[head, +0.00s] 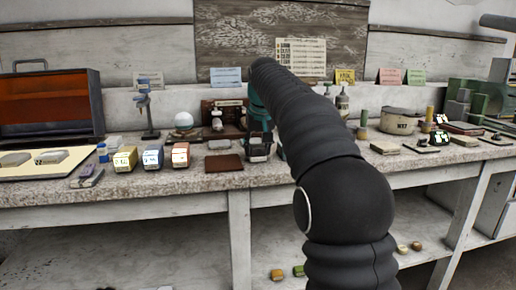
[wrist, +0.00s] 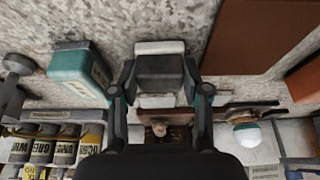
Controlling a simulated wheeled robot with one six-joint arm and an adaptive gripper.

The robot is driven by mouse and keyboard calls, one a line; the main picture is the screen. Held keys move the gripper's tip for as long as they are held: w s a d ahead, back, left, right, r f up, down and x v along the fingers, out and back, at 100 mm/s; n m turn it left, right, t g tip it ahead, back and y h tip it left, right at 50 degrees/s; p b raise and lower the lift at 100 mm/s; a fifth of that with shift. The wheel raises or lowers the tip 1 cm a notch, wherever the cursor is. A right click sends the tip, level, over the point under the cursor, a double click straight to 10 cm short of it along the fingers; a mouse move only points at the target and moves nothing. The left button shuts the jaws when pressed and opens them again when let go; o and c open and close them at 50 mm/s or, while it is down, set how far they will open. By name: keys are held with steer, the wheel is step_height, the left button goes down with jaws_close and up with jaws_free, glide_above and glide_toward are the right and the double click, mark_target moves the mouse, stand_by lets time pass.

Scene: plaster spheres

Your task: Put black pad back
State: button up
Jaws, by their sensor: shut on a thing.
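My gripper (wrist: 160,82) reaches down over the bench, with a finger on each side of a dark grey to black block (wrist: 160,68), which I take to be the black pad. The fingers are shut on it. In the head view my gripper (head: 259,146) and the dark block (head: 258,155) show just right of a brown mat (head: 223,163), at the bench's front part. A pale slab (wrist: 160,47) shows along the block's far edge in the wrist view. I cannot tell whether the block touches the bench or the slab.
A teal box (wrist: 80,70) stands close left of my gripper in the wrist view; the brown mat (wrist: 255,35) lies to the right. Several labelled blocks (head: 153,157) stand left on the bench (head: 200,183). A pot (head: 399,121) and pads are right. My arm hides part of the bench.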

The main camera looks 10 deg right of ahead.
steer(key=o, duration=1)
steer(key=p+v, duration=0.1)
steer(key=v, duration=1)
steer(key=s+f, duration=0.1)
steer(key=s, duration=0.9)
steer(key=shift+t, duration=0.6)
steer(key=s+f, duration=2.5)
steer(key=s, duration=0.1)
steer(key=shift+f, duration=0.2)
